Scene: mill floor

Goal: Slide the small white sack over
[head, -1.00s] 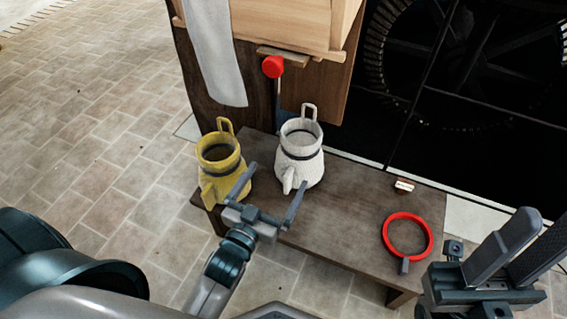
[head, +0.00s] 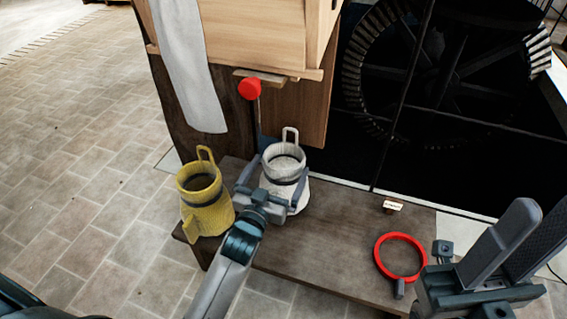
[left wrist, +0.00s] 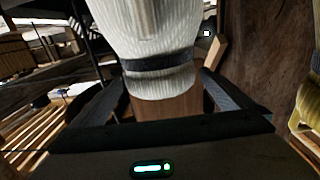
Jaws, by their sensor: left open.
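The small white sack (head: 284,168), with a dark band and a loop on top, stands upright on a low brown bench (head: 330,235). My left gripper (head: 272,180) is open, its fingers reaching along the sack's two sides. In the left wrist view the white sack (left wrist: 150,40) rises between the two fingers (left wrist: 155,95); I cannot tell whether they touch it. My right gripper (head: 520,235) is at the lower right, its fingers apart and empty, away from the sack.
A yellow sack (head: 204,200) stands close left of the white one. A red ring with a grey handle (head: 401,258) and a small tag (head: 393,206) are on the bench's right. A red knob (head: 250,88) and hanging cloth (head: 189,65) are behind. The bench's middle is clear.

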